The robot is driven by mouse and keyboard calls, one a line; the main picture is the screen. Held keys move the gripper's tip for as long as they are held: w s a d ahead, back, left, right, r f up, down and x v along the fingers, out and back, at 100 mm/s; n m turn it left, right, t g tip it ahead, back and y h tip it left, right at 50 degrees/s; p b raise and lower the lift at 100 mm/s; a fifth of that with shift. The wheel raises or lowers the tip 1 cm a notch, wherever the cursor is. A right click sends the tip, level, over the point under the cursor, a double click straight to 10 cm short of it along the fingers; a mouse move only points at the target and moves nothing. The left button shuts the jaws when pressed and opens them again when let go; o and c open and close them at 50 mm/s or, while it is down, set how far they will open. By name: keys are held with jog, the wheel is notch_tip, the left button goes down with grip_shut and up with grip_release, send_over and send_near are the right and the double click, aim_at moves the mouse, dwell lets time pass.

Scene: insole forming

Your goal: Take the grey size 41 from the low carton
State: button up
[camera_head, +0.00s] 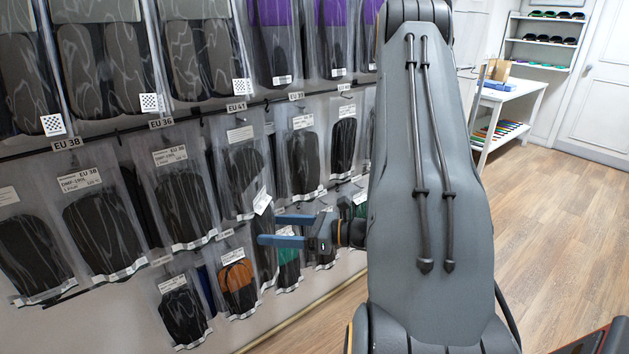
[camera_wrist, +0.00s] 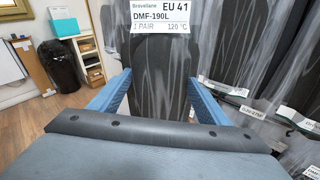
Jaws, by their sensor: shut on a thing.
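My gripper (camera_head: 270,229) has two blue fingers and is at the hanging rack of bagged insoles, by the lower rows. In the wrist view, the gripper (camera_wrist: 158,80) is shut on a clear bag marked EU 41, DMF-190L (camera_wrist: 165,50), with dark grey insoles inside. Its white label is at the top of that view, and the lower part of the bag is hidden behind the wrist. In the head view, a tilted white tag (camera_head: 262,201) shows just above the fingers.
More bagged insoles hang close by, such as one with an orange insole (camera_head: 238,285) and a dark one (camera_head: 305,160). A white table (camera_head: 511,93) and wall shelves (camera_head: 545,43) stand at the back right. Wooden floor (camera_head: 560,230) is clear to the right.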

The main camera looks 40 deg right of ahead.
jog(key=s+d+r+m+h+p, duration=0.2)
jog(key=s+d+r+h+p, duration=0.3)
jog(key=r, duration=0.7)
jog(key=w+d+y+b, duration=0.1)
jog(key=w+y+b, duration=0.1)
jog(key=w, duration=0.4)
jog(key=shift+w+f+t+b, duration=0.3)
jog(key=shift+t+b, duration=0.1)
jog(key=shift+b, duration=0.15)
